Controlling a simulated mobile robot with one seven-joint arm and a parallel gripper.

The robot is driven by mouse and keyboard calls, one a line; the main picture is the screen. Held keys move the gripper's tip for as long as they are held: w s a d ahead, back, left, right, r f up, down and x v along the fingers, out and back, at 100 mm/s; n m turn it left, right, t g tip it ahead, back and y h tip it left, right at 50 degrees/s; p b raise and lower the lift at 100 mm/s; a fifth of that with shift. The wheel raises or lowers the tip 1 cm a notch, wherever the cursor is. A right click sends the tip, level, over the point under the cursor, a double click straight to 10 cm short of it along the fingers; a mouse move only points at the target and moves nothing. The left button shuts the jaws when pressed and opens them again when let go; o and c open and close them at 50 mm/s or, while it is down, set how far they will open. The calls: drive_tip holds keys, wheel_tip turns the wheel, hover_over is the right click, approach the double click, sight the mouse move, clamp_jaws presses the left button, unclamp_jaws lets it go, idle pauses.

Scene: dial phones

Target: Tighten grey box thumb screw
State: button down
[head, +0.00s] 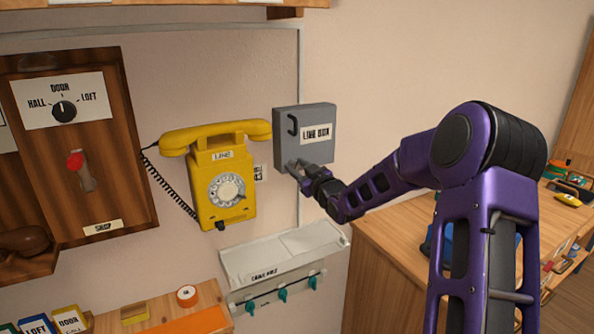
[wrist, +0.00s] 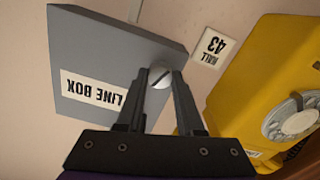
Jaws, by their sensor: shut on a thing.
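The grey line box (head: 318,148) hangs on the wall to the right of the yellow phone, with a dark handle on its front and a "LINE BOX" label. In the wrist view the grey box (wrist: 110,60) appears upside down. Its thumb screw (wrist: 159,75) is a round, pale metal head with a dark slot, near one corner of the front. My gripper (head: 295,168) is at the lower part of the box front. In the wrist view my gripper (wrist: 160,80) has its two fingertips on either side of the screw head, shut on it. In the head view the screw is hidden by the fingers.
The yellow phone (head: 222,170) hangs close to the left of the box. A "HALL 43" tag (wrist: 211,47) is on the wall between them. A pale panel with teal hooks (head: 283,294) is below. A wooden cabinet (head: 385,262) stands at the lower right.

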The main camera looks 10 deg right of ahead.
drive_tip(key=m, duration=0.3)
drive_tip(key=shift+m, duration=0.4)
drive_tip(key=m, duration=0.3)
drive_tip(key=shift+d+m+p, duration=0.1)
drive_tip(key=shift+m+p, duration=0.2)
drive_tip(key=shift+p, duration=0.05)
drive_tip(key=m+p, duration=0.1)
drive_tip(key=m, duration=0.2)
drive_tip(key=shift+m, duration=0.3)
drive_tip(key=m+p, duration=0.1)
drive_tip(key=m, duration=0.3)
drive_tip(key=shift+m, duration=0.3)
drive_tip(key=m, duration=0.3)
drive_tip(key=shift+f+m, duration=0.1)
drive_tip(key=shift+m, duration=0.2)
drive_tip(key=m, duration=0.3)
drive_tip(key=shift+d+m, duration=0.1)
drive_tip(key=shift+m, duration=0.2)
drive_tip(key=m, duration=0.3)
drive_tip(key=shift+f+m, duration=0.15)
drive_tip(key=shift+m, duration=0.15)
drive_tip(key=shift+m+b, duration=0.65)
drive_tip(key=shift+m, duration=0.85)
